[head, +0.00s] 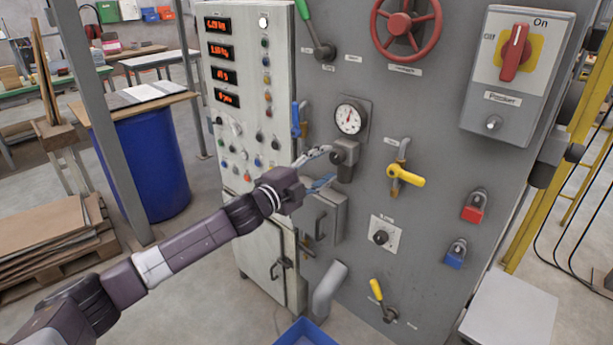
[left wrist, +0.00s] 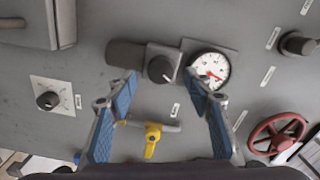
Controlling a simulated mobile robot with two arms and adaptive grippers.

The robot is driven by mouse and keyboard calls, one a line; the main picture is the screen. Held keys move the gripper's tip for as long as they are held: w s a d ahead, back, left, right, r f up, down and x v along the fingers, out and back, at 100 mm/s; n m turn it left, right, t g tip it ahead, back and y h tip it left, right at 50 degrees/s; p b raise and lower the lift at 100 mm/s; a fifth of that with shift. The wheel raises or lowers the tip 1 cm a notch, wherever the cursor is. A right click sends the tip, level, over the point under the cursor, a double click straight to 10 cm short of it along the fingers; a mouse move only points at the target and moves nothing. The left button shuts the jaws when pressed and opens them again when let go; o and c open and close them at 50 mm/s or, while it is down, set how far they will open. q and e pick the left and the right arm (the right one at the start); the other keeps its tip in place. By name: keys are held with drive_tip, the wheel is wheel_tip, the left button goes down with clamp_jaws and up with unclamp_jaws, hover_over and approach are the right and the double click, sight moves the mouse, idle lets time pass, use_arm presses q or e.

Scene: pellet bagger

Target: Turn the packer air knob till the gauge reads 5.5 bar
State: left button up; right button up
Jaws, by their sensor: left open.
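The packer air knob is the round dark knob (head: 338,156) on a regulator block just below the gauge (head: 350,118) on the grey panel. The white gauge has a red needle; its numbers are too small to read. In the left wrist view the knob (left wrist: 161,69) stands beside the gauge (left wrist: 208,68). My left gripper (head: 324,167) is in front of the panel at the knob. It is open, with its blue-padded fingers (left wrist: 161,84) apart on either side of the knob in the wrist view. I cannot tell whether they touch it. My right gripper is not in view.
A yellow lever valve (head: 406,175) sits right of the knob, with a small dial (head: 381,238) below. A red handwheel (head: 407,26) is above. A grey box with a handle (head: 322,220) juts out below my gripper. A display cabinet (head: 240,120) stands left.

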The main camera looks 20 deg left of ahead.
use_arm(q)
drive_tip(key=v, duration=0.9)
drive_tip(key=a+f+n+g+y+b, duration=0.1)
drive_tip(key=a+f+n+y, duration=0.2)
drive_tip(key=f, duration=0.9)
drive_tip(key=a+f+n+g+y, duration=0.1)
drive_tip(key=a+f+n+g, duration=0.2)
drive_tip(key=f, duration=0.9)
drive_tip(key=s+a+f+n+g+y, duration=0.1)
drive_tip(key=s+f+n+g, duration=0.1)
drive_tip(key=s+f, duration=0.7)
drive_tip(key=s+a+f+n+g+y+b, duration=0.15)
drive_tip(key=s+f, duration=0.25)
drive_tip(key=f, duration=0.9)
drive_tip(key=s+f+n+g, duration=0.1)
drive_tip(key=s+f+n, duration=0.2)
drive_tip(key=s+f, duration=0.55)
drive_tip(key=s+d+f+n+g, duration=0.1)
drive_tip(key=s+d+f+g, duration=0.1)
drive_tip(key=s+d+f, duration=0.2)
drive_tip(key=s+d+f+n+g, duration=0.1)
drive_tip(key=s+d+f+g, duration=0.2)
drive_tip(key=s+f, duration=0.6)
drive_tip(key=s+d+f+n+g, duration=0.2)
drive_tip(key=s+d+f, duration=0.3)
drive_tip(key=s, duration=1.8)
wheel_tip(320, 180, down, 3)
drive_tip(key=shift+s+r+b, duration=0.15)
drive_tip(key=shift+r+b, duration=0.05)
drive_tip(key=shift+b, duration=0.25)
